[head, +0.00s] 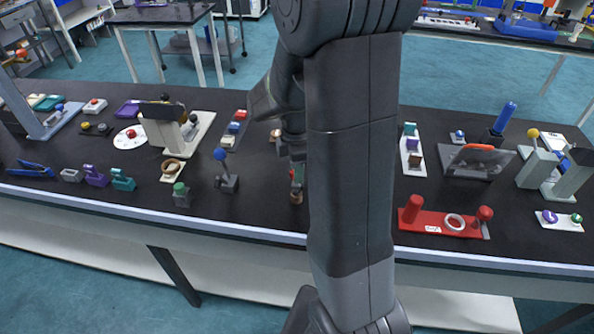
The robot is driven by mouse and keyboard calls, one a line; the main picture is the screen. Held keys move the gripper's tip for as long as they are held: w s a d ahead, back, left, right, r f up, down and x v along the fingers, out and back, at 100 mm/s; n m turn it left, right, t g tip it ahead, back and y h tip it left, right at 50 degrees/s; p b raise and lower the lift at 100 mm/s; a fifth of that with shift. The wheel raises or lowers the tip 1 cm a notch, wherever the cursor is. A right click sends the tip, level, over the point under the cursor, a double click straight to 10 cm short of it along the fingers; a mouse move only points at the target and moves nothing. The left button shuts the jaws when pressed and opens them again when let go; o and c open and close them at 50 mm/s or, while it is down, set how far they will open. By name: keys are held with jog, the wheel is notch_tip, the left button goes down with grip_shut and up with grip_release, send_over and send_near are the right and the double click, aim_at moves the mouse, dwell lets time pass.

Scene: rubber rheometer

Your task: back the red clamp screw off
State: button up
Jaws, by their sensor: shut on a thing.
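My gripper (297,176) points down over the front part of the black bench, just left of my arm, and is mostly hidden by it. It is shut on a small red part, which I take for the red clamp screw (292,174); only a sliver of red shows between the dark fingers. Just below it, a small brown and dark piece (297,197) stands near the bench's front edge. I cannot tell how far the screw is turned.
A dark lever switch with a blue ball (221,154) and a green-topped block (181,194) stand to the left. A red base with red posts and a white ring (433,222) lies to the right. My arm hides the bench's middle.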

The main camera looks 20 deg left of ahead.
jog(key=n, duration=0.3)
dwell(0.4)
jog(key=shift+n, duration=0.6)
jog(key=n, duration=0.3)
jog(key=o, duration=0.8)
jog(key=shift+o, duration=0.2)
